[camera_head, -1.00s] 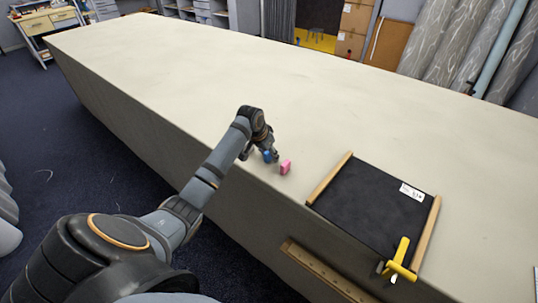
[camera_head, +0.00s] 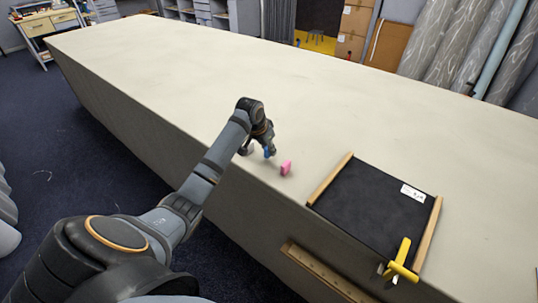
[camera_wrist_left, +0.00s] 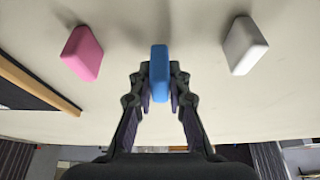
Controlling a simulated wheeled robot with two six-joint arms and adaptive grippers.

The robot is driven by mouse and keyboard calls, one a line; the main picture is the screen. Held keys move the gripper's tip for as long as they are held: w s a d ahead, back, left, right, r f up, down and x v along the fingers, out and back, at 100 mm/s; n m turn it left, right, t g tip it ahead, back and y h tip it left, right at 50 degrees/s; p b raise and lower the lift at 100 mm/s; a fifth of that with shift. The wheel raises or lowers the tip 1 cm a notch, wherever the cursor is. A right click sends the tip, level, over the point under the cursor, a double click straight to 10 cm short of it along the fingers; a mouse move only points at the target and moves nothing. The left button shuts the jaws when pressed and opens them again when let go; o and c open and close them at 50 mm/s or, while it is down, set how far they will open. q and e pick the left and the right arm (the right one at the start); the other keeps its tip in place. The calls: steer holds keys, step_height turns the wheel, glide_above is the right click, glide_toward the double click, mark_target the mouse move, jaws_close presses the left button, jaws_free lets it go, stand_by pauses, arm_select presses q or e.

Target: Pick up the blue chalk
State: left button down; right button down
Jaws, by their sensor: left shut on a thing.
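The blue chalk (camera_wrist_left: 159,75) is a small block between the fingertips of my left gripper (camera_wrist_left: 160,90) in the left wrist view. The fingers are shut on it from both sides. In the head view the blue chalk (camera_head: 267,153) shows only as a small patch at the tip of my left gripper (camera_head: 262,150), near the table's front edge. The gripper's fingers partly hide it there. I cannot tell whether the chalk is clear of the cloth. My right gripper is in neither view.
A pink chalk (camera_head: 286,167) stands just right of my left gripper. A white chalk (camera_wrist_left: 243,46) shows on the other side in the wrist view. A black board with wooden sides (camera_head: 367,205) and a yellow-handled tool (camera_head: 401,256) lie further right. The table (camera_head: 200,70) behind is clear.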

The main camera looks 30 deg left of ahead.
arm_select(q)
steer(key=s+d+r+p, duration=0.2)
steer(key=s+d+r, duration=0.3)
steer(key=d+r, duration=0.5)
steer(key=d, duration=0.3)
steer(key=shift+s+r, duration=0.2)
steer(key=shift+r, duration=0.2)
